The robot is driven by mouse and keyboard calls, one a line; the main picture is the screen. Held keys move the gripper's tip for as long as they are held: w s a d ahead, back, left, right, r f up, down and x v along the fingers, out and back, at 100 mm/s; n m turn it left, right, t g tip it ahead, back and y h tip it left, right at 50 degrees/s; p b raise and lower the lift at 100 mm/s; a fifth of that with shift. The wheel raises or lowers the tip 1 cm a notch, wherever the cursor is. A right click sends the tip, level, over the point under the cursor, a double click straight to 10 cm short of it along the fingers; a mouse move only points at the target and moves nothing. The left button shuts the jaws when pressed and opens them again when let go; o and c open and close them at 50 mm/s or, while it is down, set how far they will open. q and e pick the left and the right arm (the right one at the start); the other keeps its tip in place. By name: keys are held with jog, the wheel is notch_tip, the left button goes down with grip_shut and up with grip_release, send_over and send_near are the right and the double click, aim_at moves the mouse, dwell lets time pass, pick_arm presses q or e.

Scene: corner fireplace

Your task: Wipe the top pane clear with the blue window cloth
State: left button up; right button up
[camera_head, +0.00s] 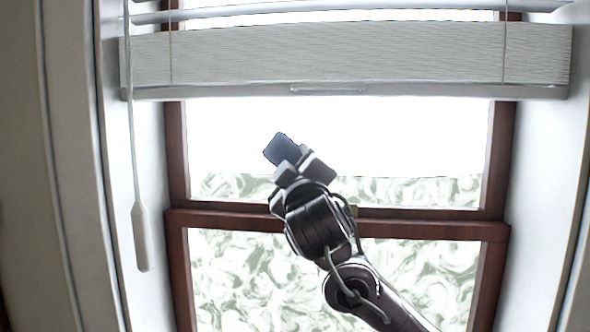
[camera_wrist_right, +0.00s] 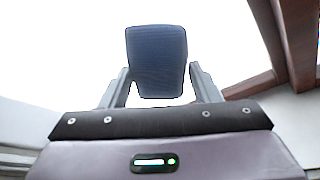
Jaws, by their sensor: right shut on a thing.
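The blue window cloth (camera_head: 281,149) is a small dark blue folded pad, held in my right gripper (camera_head: 296,166) in front of the top pane (camera_head: 400,140). In the right wrist view the cloth (camera_wrist_right: 157,60) sits between the two fingertips of the gripper (camera_wrist_right: 160,85). The upper part of the top pane is plain bright white. A band of grey-green swirled smears shows along its lower edge, on both sides of my arm. I cannot tell whether the cloth touches the glass. My left gripper is out of view.
A pale pleated blind (camera_head: 340,55) hangs across the top of the window. Its wand (camera_head: 141,235) hangs at the left. A brown sash rail (camera_head: 430,228) divides the panes. The bottom pane (camera_head: 240,270) is covered in swirled smears. White reveals stand on both sides.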

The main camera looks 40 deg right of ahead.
jog(key=shift+s+a+b, duration=0.4)
jog(key=shift+s+a, duration=0.55)
jog(key=shift+a, duration=0.25)
jog(key=shift+w+f, duration=0.1)
